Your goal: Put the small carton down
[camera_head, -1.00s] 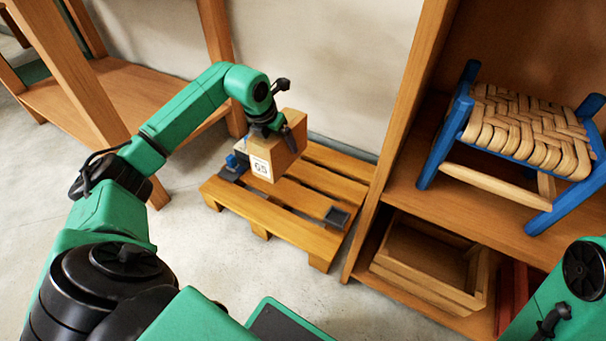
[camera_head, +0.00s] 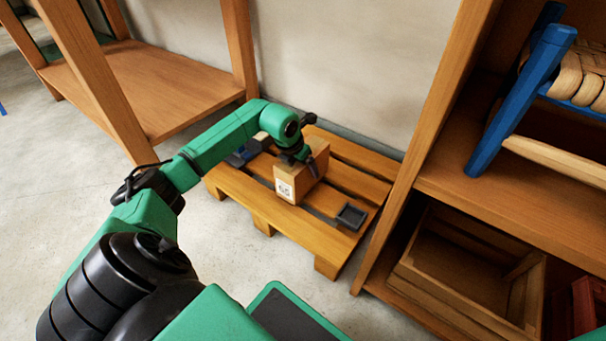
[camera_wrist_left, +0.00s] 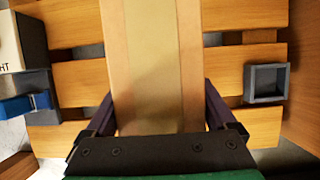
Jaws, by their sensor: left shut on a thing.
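The small carton (camera_head: 291,187) is a brown box with a white label marked with digits. My left gripper (camera_head: 306,160) is shut on it from above, low over the wooden pallet (camera_head: 281,217). I cannot tell for certain whether the carton's base touches the slats. In the left wrist view the carton (camera_wrist_left: 153,60) fills the middle, between the two dark fingers of my left gripper (camera_wrist_left: 157,112). The pallet slats (camera_wrist_left: 78,85) show on both sides of it. My right gripper is not in view.
A small grey square tray (camera_head: 351,216) lies on the pallet right of the carton. Dark and blue items (camera_head: 243,155) sit at its left. A shelf (camera_head: 505,205) with a blue-legged woven stool (camera_head: 520,100) and a wooden crate (camera_head: 455,290) stands close right. Bare floor (camera_head: 215,235) lies in front.

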